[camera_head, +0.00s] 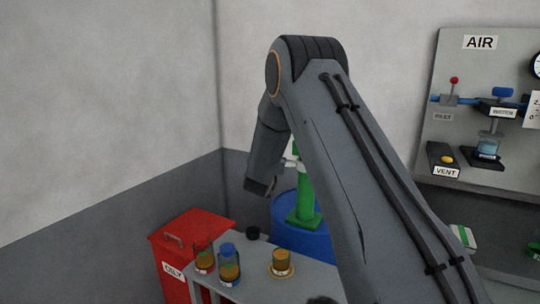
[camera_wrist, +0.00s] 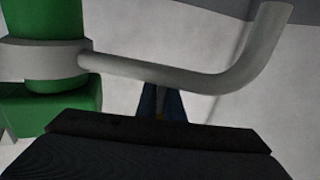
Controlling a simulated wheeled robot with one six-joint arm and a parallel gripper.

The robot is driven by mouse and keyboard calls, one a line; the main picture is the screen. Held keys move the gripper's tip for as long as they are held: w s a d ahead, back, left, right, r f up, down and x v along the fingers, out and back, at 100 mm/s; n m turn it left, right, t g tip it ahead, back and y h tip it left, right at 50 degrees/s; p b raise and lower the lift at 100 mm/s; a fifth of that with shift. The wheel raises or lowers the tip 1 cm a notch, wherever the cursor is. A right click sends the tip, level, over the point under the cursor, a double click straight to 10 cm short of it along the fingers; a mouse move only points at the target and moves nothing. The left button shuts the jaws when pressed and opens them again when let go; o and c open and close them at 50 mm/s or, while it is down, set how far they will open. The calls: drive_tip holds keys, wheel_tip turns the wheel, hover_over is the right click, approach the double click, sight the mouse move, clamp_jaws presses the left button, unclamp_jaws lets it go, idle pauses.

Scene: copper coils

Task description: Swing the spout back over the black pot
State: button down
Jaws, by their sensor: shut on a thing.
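The spout is a pale grey pipe (camera_wrist: 190,82) in the wrist view. It runs right from a grey collar on a green post (camera_wrist: 45,60) and bends upward at its far end. My gripper (camera_wrist: 161,90) has its dark fingers close together at the middle of the pipe and is shut on it. In the head view the green post (camera_head: 304,205) stands on a blue drum, partly behind my arm. A small black round thing (camera_head: 252,232), perhaps the black pot, sits at the table's back edge, below my wrist.
The table (camera_head: 245,290) holds bottles (camera_head: 229,268) and an amber jar (camera_head: 281,262) near the black thing. A red bin (camera_head: 180,245) marked OILY stands left, the blue drum (camera_head: 290,235) behind. An AIR panel (camera_head: 470,60) hangs at right.

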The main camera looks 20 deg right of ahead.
drive_tip(key=c, duration=1.9)
unclamp_jaws()
drive_tip(key=shift+w+d, duration=0.1)
drive_tip(key=shift+w, duration=0.05)
drive_tip(key=b+v, duration=0.1)
drive_tip(key=v, duration=0.6)
drive_tip(key=shift+s, duration=0.4)
